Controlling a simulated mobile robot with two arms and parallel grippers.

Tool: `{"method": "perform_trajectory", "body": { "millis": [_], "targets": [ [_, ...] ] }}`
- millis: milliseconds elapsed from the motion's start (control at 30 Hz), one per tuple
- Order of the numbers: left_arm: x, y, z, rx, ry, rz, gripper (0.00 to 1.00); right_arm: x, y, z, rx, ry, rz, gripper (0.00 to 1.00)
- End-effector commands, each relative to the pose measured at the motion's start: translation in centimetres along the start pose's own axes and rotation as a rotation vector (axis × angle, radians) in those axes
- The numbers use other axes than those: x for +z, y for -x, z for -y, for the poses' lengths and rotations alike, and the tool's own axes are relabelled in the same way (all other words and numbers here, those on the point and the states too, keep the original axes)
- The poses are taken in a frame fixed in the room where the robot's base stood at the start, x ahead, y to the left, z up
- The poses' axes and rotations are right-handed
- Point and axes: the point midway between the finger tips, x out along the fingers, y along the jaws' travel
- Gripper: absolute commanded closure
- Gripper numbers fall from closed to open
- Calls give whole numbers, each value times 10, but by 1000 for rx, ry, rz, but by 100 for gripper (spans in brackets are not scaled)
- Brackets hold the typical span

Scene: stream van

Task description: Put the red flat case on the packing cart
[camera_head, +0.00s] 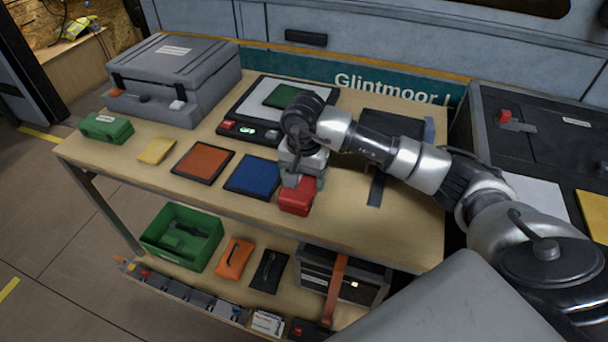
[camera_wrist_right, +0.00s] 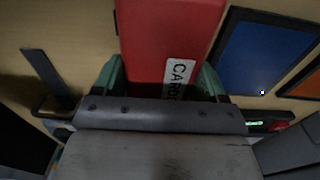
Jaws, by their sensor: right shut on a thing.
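The red flat case (camera_head: 297,197) is at the front edge of the wooden table, right of the blue mat. My right gripper (camera_head: 303,176) points down and is shut on it. In the right wrist view the red case (camera_wrist_right: 168,35) sits between the two green-padded fingers, and a white label with partly hidden lettering shows on it. I cannot tell if the case touches the table top. A dark-topped unit (camera_head: 530,150) stands at the right edge; I cannot tell if it is the packing cart. My left gripper is not in view.
The table holds a grey case (camera_head: 175,75), a green box (camera_head: 106,127), a yellow pad (camera_head: 157,150), an orange mat (camera_head: 203,162), a blue mat (camera_head: 253,177) and a scale (camera_head: 250,128). Table space right of the red case is mostly bare.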

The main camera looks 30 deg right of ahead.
Motion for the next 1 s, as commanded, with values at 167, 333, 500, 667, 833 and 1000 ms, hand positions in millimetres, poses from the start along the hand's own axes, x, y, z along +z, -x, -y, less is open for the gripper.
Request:
{"method": "perform_trajectory", "body": {
  "millis": [167,333,500,667,833,1000],
  "targets": [
    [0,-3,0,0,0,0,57,0,-3,0,1,0,0,17],
    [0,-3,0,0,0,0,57,0,-3,0,1,0,0,2],
    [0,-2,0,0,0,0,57,0,-2,0,0,0,0,2],
    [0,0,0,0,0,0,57,-1,7,0,-2,0,-1,2],
    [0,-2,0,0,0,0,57,-1,39,0,-3,0,-5,2],
    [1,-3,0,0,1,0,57,0,77,0,-3,1,-4,2]
  ]
}}
